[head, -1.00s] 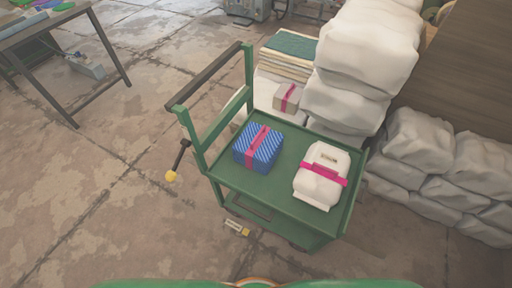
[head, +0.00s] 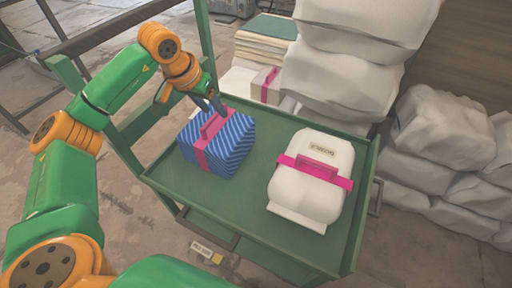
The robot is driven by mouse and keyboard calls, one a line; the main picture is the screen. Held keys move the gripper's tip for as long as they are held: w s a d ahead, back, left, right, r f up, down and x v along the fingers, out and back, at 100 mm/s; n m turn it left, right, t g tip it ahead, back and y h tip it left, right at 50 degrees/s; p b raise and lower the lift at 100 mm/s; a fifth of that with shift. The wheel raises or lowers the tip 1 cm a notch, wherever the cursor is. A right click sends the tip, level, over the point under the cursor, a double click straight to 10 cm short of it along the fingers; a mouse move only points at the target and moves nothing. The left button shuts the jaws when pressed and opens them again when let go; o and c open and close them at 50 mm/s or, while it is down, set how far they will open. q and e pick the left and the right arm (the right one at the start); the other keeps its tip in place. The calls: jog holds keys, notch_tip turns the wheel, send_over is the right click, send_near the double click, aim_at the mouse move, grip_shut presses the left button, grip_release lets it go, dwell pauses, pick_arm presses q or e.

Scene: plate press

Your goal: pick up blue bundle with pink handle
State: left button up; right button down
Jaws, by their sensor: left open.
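The blue bundle (head: 232,149) is a striped box with a pink strap and a pink handle (head: 214,124) on top. It sits on the left half of the green cart's top tray (head: 250,205). My left gripper (head: 216,108) is open and points down just above the handle, at the far side of the bundle's top. I cannot tell whether the fingers are around the handle or only above it. My right gripper does not show.
A white bundle (head: 309,188) with a pink strap stands on the right of the tray. White sacks (head: 352,55) are piled behind, and more sacks (head: 440,130) lie at right. A small box with a pink band (head: 266,85) stands behind the cart. Bare tray lies between the bundles.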

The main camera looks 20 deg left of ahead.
aim_at(213, 116)
pick_arm(q)
jog(key=shift+a+f+m+y, duration=0.2)
jog(key=shift+a+m+y, duration=0.1)
jog(key=shift+a, duration=0.25)
jog(key=x, duration=0.5)
jog(key=shift+w+a+f+b, duration=0.2)
jog(key=shift+a+f+b, duration=0.15)
jog(key=shift+a+b, duration=0.05)
jog(key=shift+f, duration=0.25)
grip_shut()
dwell(0.9)
